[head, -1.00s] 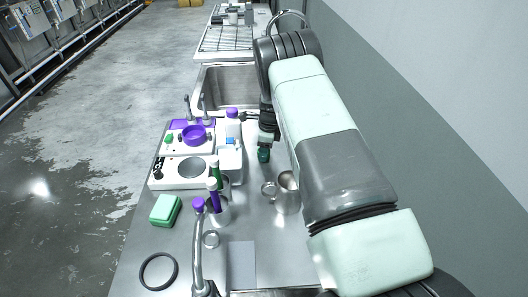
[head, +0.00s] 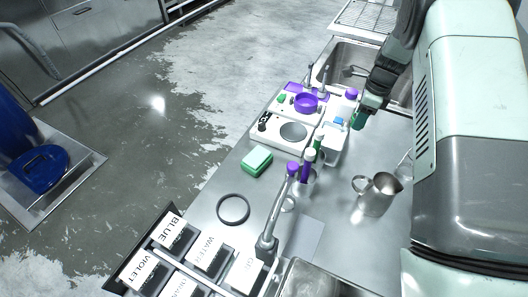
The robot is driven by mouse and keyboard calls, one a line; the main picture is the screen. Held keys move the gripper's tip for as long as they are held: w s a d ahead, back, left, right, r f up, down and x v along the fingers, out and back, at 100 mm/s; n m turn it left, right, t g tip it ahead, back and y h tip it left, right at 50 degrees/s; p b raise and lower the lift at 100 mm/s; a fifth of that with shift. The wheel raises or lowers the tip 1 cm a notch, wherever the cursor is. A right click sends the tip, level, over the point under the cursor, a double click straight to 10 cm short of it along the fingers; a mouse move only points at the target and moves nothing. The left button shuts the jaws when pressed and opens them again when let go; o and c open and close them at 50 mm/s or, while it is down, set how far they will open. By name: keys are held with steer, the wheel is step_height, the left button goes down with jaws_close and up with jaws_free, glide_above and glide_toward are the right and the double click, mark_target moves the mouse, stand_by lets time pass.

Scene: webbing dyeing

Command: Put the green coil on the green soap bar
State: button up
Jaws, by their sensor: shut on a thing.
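My gripper (head: 362,114) is above the right side of the counter, beyond the metal jug. It is shut on a small green thing (head: 358,123), which I take to be the green coil; it is held up, apart from the soap bar. Its shape is too small to make out, and the fingers partly hide it.
A black ring (head: 233,209) and a metal jug (head: 378,194) are nearer. Labelled boxes (head: 208,257) sit at the front left.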

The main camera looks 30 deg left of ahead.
steer(key=s+a+r+n, duration=0.2)
steer(key=s+a+n, duration=0.5)
steer(key=a, duration=0.6)
steer(key=n+g+h, duration=0.1)
steer(key=n, duration=0.7)
glide_above(256, 156)
step_height(256, 156, down, 4)
steer(key=shift+w+d+r, duration=0.1)
steer(key=shift+w+d, duration=0.05)
steer(key=shift+f, duration=2.25)
steer(key=shift+f, duration=0.1)
steer(key=o, duration=1)
steer(key=shift+o, duration=0.2)
step_height(256, 156, up, 12)
steer(key=w, duration=0.1)
steer(key=shift+w+d, duration=0.15)
steer(key=shift+w, duration=0.15)
